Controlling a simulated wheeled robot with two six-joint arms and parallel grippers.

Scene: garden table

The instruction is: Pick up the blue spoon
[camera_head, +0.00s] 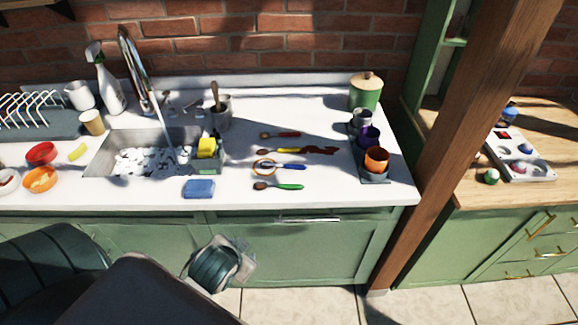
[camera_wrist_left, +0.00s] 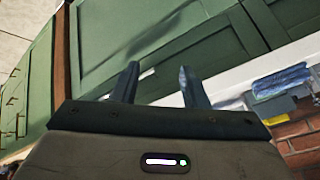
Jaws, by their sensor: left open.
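The blue spoon (camera_head: 287,166) lies on the white counter, its blue handle pointing right. Its wooden bowl end is at an orange ring (camera_head: 264,174); whether it lies over or inside the ring is too small to tell. Spoons with a green handle (camera_head: 290,187), a yellow handle (camera_head: 286,150) and a red handle (camera_head: 288,134) lie around it. My left gripper (camera_wrist_left: 155,85) is open and empty in the wrist view, with green cabinet doors beyond its fingers. In the head view my left wrist is low in front of the cabinets, below and left of the spoon. My right gripper is not in view.
A blue sponge (camera_head: 199,189) lies at the counter's front edge, left of the spoons; it also shows in the wrist view (camera_wrist_left: 282,83). A sink (camera_head: 101,160) with running water is further left. A tray of cups (camera_head: 375,179) stands to the right.

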